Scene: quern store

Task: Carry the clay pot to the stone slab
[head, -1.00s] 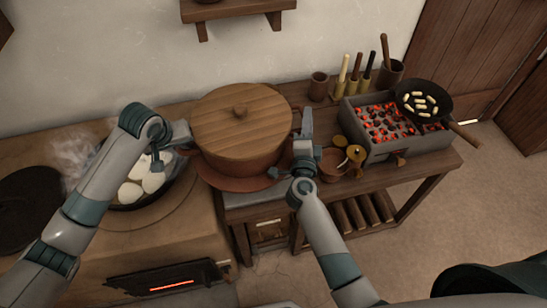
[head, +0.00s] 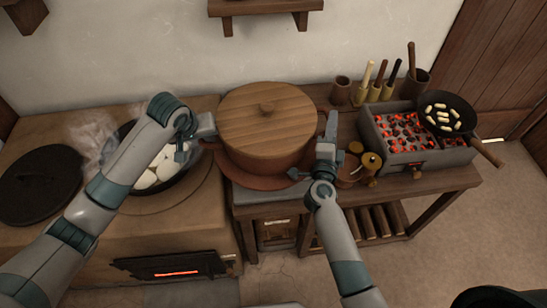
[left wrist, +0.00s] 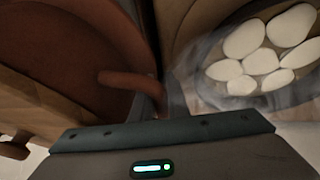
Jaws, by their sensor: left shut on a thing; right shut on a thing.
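The clay pot (head: 270,163) is reddish brown with a wide wooden lid (head: 255,128) and stands upright between my grippers. My left gripper (head: 208,125) is shut on its left side handle, and that handle (left wrist: 135,83) also shows in the left wrist view. My right gripper (head: 328,140) is shut at the pot's right side; the handle there is hidden. The grey stone slab (head: 268,212) shows at the bench front, below the pot. A reddish-brown disc (head: 238,176) shows around the pot's foot. I cannot tell whether the pot touches anything beneath.
At left, a clay stove carries a steaming pan (head: 125,132) of white pieces and a dark round lid (head: 38,185). At right are small pots (head: 350,172), a glowing charcoal brazier (head: 430,158) and a skillet (head: 448,110). A shelf (head: 265,8) hangs above.

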